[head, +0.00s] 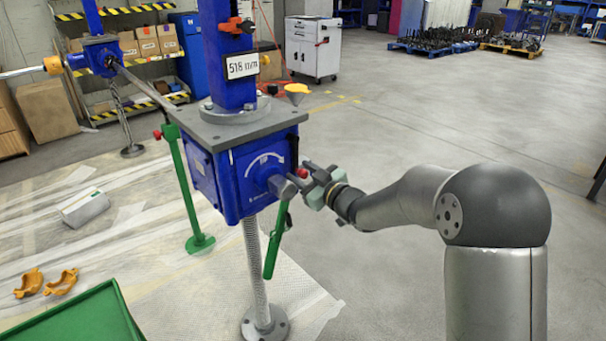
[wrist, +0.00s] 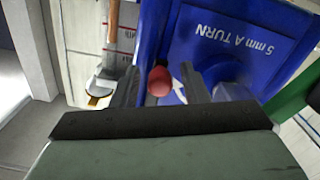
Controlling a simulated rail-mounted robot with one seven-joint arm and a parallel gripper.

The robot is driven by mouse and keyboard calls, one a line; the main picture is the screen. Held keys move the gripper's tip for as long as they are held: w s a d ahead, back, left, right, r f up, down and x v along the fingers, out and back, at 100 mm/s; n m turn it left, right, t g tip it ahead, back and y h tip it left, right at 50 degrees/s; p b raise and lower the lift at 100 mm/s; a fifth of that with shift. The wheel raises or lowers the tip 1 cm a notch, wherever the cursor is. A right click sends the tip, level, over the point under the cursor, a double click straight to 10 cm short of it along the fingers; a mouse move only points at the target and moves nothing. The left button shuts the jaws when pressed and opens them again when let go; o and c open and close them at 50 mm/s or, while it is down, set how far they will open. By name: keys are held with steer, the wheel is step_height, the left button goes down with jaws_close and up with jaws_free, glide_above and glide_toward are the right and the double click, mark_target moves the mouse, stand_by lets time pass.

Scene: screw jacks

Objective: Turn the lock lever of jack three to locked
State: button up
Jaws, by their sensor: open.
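A jack with a blue gearbox (head: 245,172) stands in front of me on a threaded screw (head: 255,270). I cannot read which number it has. A small red knob (head: 303,172), which looks like the lock lever's end, is at the gearbox's right side. My gripper (head: 308,176) is open beside that side. In the wrist view the red knob (wrist: 160,81) shows between the two open fingers (wrist: 160,88). I cannot tell whether they touch it. The rest of the lever is hidden. The gearbox face (wrist: 240,45) reads "5 mm A TURN", upside down.
A green crank handle (head: 277,240) hangs just below my gripper. A plate (head: 243,66) reading "518 mm" is on the blue column. A second jack (head: 97,55) stands at the back left. Orange clamps (head: 62,282) and a green tray (head: 80,320) are at lower left.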

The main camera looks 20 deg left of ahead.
jaws_close()
steer(key=shift+f, duration=0.1)
